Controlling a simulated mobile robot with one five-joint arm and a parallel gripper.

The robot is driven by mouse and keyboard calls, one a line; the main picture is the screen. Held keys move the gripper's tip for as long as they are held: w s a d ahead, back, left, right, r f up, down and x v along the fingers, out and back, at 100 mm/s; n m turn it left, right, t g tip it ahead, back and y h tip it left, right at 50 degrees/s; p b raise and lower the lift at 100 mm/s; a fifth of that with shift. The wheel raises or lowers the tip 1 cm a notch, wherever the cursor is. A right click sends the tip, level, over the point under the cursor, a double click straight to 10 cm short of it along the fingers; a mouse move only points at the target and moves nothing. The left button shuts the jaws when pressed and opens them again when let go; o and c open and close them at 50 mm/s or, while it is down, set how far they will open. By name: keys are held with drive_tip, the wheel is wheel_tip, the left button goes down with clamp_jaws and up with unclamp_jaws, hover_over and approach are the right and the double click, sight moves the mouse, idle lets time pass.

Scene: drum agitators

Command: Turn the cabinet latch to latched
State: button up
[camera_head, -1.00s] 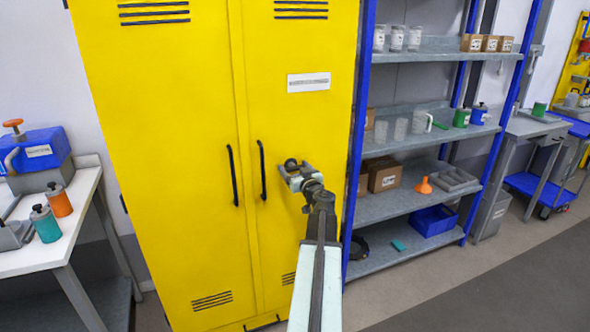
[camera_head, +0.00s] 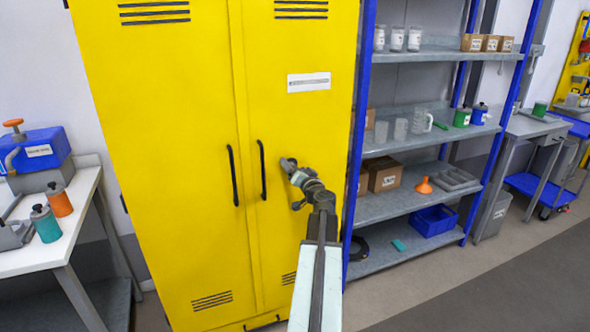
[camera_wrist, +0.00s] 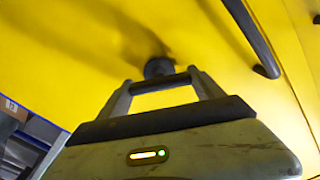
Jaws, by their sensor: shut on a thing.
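The yellow cabinet (camera_head: 205,130) has two doors with a black bar handle on each. The latch (camera_head: 288,163) is small, dark grey and sits on the right door, to the right of that door's handle (camera_head: 262,170). My gripper (camera_head: 293,169) is at the latch and hides most of it. In the wrist view the latch's dark round base (camera_wrist: 158,67) meets the yellow door, and a grey bar lies between the fingertips of my gripper (camera_wrist: 161,84). My gripper is shut on the latch. The latch's exact angle is hard to read.
A blue-framed shelf rack (camera_head: 415,130) with jars and boxes stands close to the right of the cabinet. A white bench (camera_head: 40,250) with a blue machine and bottles stands at the left. The right door's handle passes near my gripper in the wrist view (camera_wrist: 250,35).

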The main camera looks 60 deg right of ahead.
drive_tip(key=m, duration=0.5)
drive_tip(key=shift+f+m, duration=0.1)
drive_tip(key=shift+m, duration=0.2)
drive_tip(key=m, duration=0.5)
drive_tip(key=shift+m, duration=0.4)
drive_tip(key=o, duration=1.4)
drive_tip(key=shift+c, duration=0.2)
drive_tip(key=shift+s, duration=0.1)
drive_tip(key=v, duration=0.7)
drive_tip(key=shift+s+a, duration=0.2)
drive_tip(key=shift+a, duration=0.05)
drive_tip(key=shift+s+f, duration=0.1)
